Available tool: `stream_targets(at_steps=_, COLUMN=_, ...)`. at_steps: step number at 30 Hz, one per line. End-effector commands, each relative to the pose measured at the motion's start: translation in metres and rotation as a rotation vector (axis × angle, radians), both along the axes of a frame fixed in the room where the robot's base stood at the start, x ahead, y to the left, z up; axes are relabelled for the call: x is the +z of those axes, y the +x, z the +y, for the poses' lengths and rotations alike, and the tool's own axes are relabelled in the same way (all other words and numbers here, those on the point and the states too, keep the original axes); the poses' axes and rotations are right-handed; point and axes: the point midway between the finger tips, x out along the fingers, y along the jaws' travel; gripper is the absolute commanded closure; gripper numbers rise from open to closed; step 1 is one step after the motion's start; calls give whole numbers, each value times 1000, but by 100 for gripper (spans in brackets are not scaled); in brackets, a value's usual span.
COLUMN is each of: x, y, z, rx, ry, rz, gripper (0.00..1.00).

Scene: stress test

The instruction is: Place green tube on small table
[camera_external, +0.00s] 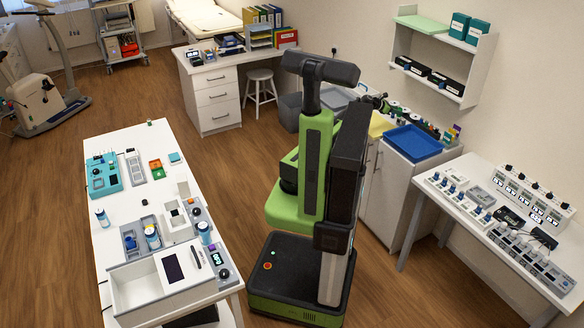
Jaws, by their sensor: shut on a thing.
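My green and black body stands in the middle of the picture, beside the long white table (111,215). My gripper is hidden behind my body, so I cannot see what it holds. I cannot make out a green tube for certain. A tiny green item (150,122) is at the far edge of the long table, too small to identify. A white side table (414,206) on the right holds rows of instruments. I cannot tell which table is the small one.
The long table carries a teal rack (103,175), a white open box (135,291) and blue-capped bottles (205,233). Behind me are a cabinet with a blue tray (412,142), a desk (212,92) and a stool (260,76).

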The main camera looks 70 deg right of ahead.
Motion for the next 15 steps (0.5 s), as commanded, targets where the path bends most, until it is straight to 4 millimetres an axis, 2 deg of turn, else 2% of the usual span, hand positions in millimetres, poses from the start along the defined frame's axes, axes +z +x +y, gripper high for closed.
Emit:
stream_targets(at_steps=1, x=-18, y=9, z=-16, rx=4, ry=0, rz=1, gripper=100)
stream_targets(at_steps=6, x=-38, y=32, z=-44, rx=2, ry=0, rz=1, gripper=100)
stream_targets(at_steps=9, x=-41, y=39, z=-51, rx=0, ry=0, rz=0, gripper=100)
stream_targets(at_steps=15, x=-43, y=41, z=-52, rx=0, ry=0, rz=0, gripper=100)
